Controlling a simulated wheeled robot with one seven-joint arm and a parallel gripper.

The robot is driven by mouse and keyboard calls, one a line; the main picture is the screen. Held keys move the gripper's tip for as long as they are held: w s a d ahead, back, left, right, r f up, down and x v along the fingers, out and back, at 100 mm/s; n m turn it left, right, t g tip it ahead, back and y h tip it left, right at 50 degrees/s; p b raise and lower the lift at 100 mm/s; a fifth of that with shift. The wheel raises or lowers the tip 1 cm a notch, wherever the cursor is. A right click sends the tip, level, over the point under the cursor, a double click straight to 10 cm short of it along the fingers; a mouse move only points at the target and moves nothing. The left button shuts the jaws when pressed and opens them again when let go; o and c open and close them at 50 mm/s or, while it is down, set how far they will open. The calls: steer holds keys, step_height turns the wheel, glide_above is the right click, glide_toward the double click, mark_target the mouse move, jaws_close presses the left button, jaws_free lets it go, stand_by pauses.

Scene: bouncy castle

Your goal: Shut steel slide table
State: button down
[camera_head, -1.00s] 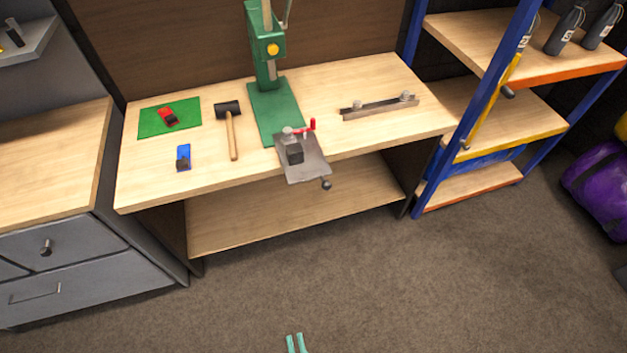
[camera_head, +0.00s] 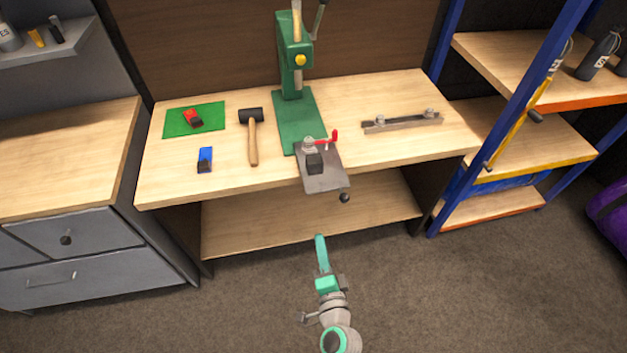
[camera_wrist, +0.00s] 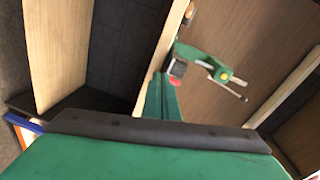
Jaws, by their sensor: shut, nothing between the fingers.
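The steel slide table (camera_head: 318,180) is a grey plate at the front end of the green press's base on the workbench. It juts out past the bench's front edge, with a black ball knob (camera_head: 345,198) at its near end. A dark block and a red-handled clamp sit on it. My gripper (camera_head: 320,238) is shut and empty, below and in front of the knob and apart from it.
Grey drawers stand left, blue-framed shelving right. The floor in front is clear.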

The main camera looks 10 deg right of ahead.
steer(key=w+d+r+m+t, duration=0.1)
steer(key=w+d+r+m, duration=0.1)
steer(key=w+r, duration=0.25)
glide_toward(311, 172)
steer(key=shift+y, duration=0.4)
steer(key=w, duration=0.6)
steer(key=shift+w+d, duration=0.1)
steer(key=shift+w, duration=0.1)
steer(key=shift+f, duration=0.1)
